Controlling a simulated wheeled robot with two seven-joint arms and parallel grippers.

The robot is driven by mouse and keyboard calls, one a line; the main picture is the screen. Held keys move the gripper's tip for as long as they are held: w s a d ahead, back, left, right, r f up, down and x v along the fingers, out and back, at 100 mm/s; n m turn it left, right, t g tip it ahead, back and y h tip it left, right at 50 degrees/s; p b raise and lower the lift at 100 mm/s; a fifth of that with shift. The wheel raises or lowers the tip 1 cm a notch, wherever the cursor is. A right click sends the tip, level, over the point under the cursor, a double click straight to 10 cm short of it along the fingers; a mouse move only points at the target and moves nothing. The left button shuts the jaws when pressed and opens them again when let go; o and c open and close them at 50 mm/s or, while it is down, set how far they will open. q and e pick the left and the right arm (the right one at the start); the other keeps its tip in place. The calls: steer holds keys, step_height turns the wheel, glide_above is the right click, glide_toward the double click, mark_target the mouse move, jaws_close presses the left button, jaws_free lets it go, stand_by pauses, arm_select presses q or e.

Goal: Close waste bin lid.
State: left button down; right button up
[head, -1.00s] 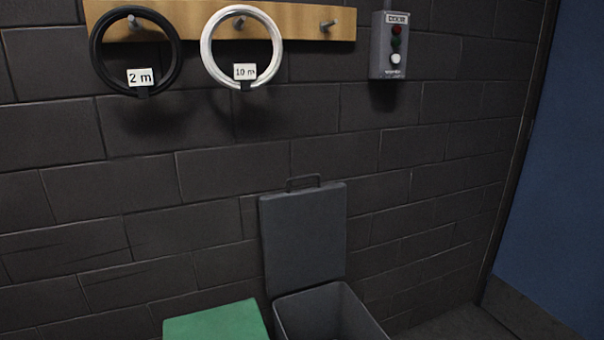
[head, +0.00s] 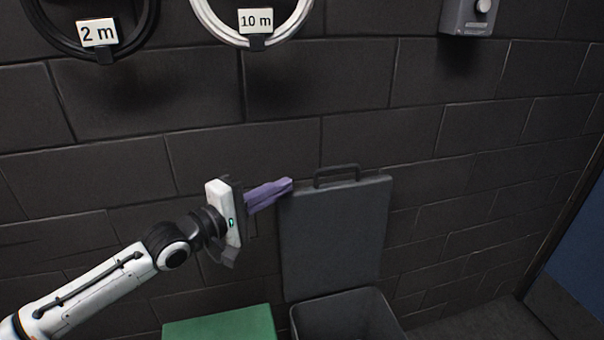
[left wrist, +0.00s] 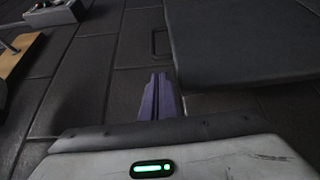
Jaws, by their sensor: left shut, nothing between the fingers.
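The waste bin (head: 345,318) stands at the bottom of the head view, cut off by the frame edge. Its dark grey lid (head: 335,240) is open and upright near the wall, with a handle (head: 337,172) on its top edge. My left gripper (head: 290,186) is shut and empty, its purple fingers pointing right at the lid's upper left edge. I cannot tell whether they touch it. In the left wrist view the fingers (left wrist: 160,98) are together, with the lid (left wrist: 245,40) to their right and the handle (left wrist: 160,42) beyond. My right gripper is not in view.
A green box top (head: 222,324) is left of the bin. The dark block wall is behind. A black coil (head: 148,20) and a white coil (head: 205,22) hang above, with a button box (head: 468,16) at upper right. Floor (head: 465,322) shows right of the bin.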

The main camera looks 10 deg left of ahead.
mark_target(302, 188)
arm_select(q)
steer(key=x, duration=0.7)
steer(key=shift+s, duration=0.1)
